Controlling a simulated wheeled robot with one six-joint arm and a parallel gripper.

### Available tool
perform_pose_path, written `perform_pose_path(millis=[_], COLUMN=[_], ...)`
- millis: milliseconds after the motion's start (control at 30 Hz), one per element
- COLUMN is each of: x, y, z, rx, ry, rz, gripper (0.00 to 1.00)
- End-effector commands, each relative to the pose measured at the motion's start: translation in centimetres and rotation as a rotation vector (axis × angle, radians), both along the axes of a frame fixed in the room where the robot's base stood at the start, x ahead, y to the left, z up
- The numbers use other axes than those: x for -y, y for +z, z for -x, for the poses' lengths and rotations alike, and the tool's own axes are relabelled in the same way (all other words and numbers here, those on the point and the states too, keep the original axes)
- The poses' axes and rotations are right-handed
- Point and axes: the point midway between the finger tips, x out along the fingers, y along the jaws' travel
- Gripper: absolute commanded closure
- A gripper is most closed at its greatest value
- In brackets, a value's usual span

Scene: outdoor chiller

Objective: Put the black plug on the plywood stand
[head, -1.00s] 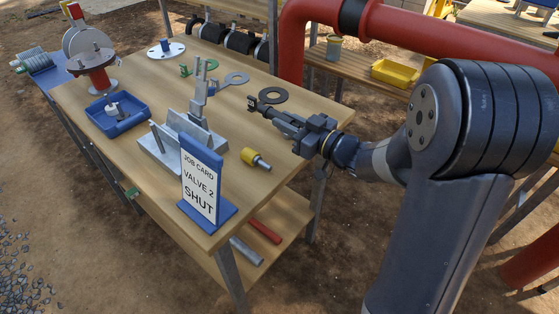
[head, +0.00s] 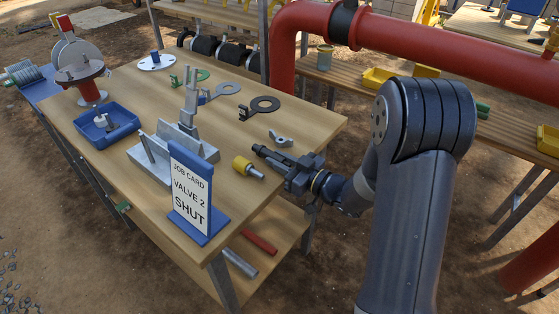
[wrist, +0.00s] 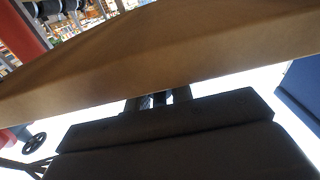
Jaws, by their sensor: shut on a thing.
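My gripper (head: 262,153) is at the near right edge of the wooden workbench (head: 225,183), its fingers pointing left over the top. It is shut on a small dark piece at the fingertips, which looks like the black plug (head: 257,149); its shape is mostly hidden. In the wrist view the dark fingers (wrist: 158,101) end at a broad brown wooden surface (wrist: 170,62), and the plug cannot be made out. I cannot pick out a separate plywood stand in either view.
A yellow-headed tool (head: 247,167), a wing nut (head: 281,139) and a black ring gasket (head: 264,105) lie close to my gripper. A grey metal fixture (head: 186,132), blue tray (head: 124,123) and job card (head: 190,196) stand further left. A red pipe (head: 430,45) runs behind.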

Motion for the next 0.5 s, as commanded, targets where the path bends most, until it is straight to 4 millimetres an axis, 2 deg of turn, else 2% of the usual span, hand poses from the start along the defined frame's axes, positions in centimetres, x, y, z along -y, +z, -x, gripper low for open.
perform_pose_path(millis=[200,233,500], x=[0.01,0.01,0.01], y=[-0.49,-0.31,-0.27], z=[-0.01,-0.01,-0.01], rx=[0.000,0.000,-0.001], ry=[0.000,0.000,0.000], rz=[0.000,0.000,0.001], gripper=[1.00,0.76,0.57])
